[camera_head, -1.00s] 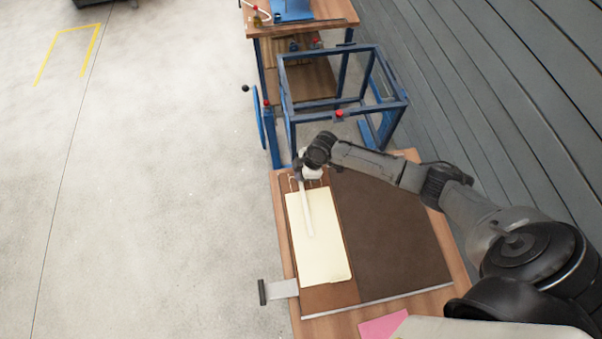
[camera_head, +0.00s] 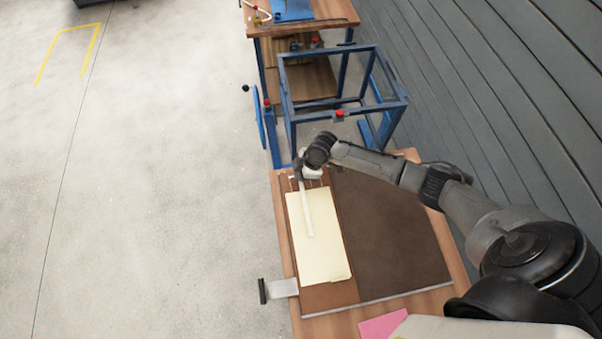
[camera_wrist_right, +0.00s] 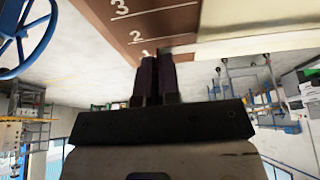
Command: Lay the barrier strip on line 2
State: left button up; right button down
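The barrier strip (camera_head: 308,214) is a narrow white bar over the pale cream sheet (camera_head: 325,258) on the brown board. I cannot tell whether it touches the sheet. My right gripper (camera_head: 302,176) is at the strip's far end, by the board's far edge. In the right wrist view its two dark fingers (camera_wrist_right: 154,75) are close together, just beside the white line mark 2 (camera_wrist_right: 135,37). Mark 3 (camera_wrist_right: 119,8) is farther off. The head view shows the fingers on the strip's end; the contact itself is hidden. My left gripper is not in view.
A dark brown panel (camera_head: 390,245) covers the table's right side. A grey bracket (camera_head: 280,288) juts out at the table's left edge. A pink sheet (camera_head: 382,325) lies at the near edge. A blue frame (camera_head: 345,105) stands beyond the table, with a ribbed wall at right.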

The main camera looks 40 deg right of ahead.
jog(key=shift+f, duration=0.25)
jog(key=shift+f, duration=0.25)
dwell(0.5)
jog(key=c, duration=0.8)
grip_release()
jog(key=shift+c, duration=0.2)
jog(key=shift+r+p, duration=0.5)
jog(key=shift+r, duration=0.25)
notch_tip(320, 180, up, 6)
jog(key=p, duration=0.5)
jog(key=shift+f, duration=0.2)
